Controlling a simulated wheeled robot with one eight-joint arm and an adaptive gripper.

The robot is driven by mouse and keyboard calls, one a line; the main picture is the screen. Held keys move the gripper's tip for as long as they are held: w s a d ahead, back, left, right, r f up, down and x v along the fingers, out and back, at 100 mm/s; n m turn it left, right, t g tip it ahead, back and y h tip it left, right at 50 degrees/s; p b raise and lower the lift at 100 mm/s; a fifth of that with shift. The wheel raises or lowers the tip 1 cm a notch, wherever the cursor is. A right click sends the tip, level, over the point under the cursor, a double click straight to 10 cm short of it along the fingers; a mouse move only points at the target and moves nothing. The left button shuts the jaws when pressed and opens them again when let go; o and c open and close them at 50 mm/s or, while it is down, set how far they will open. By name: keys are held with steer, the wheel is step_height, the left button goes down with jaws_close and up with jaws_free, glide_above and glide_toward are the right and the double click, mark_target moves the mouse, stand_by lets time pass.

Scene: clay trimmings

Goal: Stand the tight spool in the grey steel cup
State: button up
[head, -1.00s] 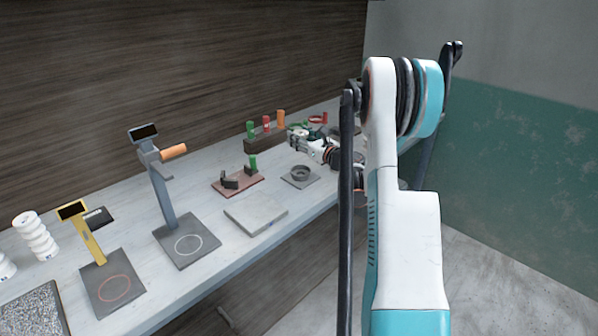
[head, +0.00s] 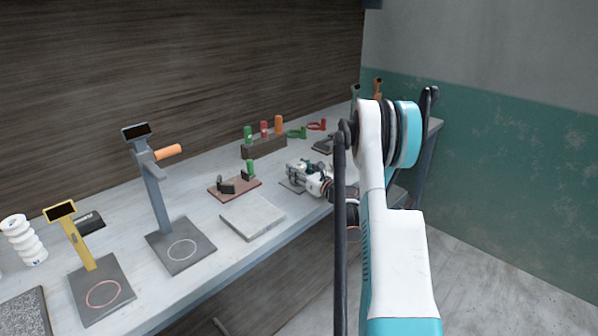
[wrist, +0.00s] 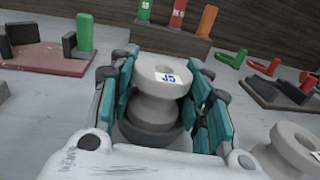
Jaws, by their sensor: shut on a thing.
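My gripper (wrist: 170,92) is shut on a pale grey spool (wrist: 160,78) with a "J5" label, held upright between the teal finger pads. Below the spool's waist a darker grey round form (wrist: 150,134) shows; it looks like the grey steel cup, but I cannot tell whether the spool rests in it or is above it. In the head view my gripper (head: 297,172) is low over the small grey plate (head: 290,185) where the cup stood, and it hides the cup.
A second labelled spool (wrist: 296,148) stands close at the right in the wrist view. A reddish plate (head: 235,190) with black brackets and a grey slab (head: 252,217) lie to the left. A brown rack (head: 263,147) with coloured handles is behind.

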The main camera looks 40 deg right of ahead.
steer(key=shift+f, duration=0.1)
steer(key=o, duration=1.2)
steer(key=shift+s, duration=0.2)
steer(key=s+p, duration=0.1)
steer(key=s, duration=0.3)
steer(key=s+p, duration=0.1)
steer(key=s, duration=0.2)
steer(key=s+p, duration=0.1)
steer(key=s, duration=0.3)
steer(key=shift+s+a+p, duration=0.3)
steer(key=shift+a, duration=0.05)
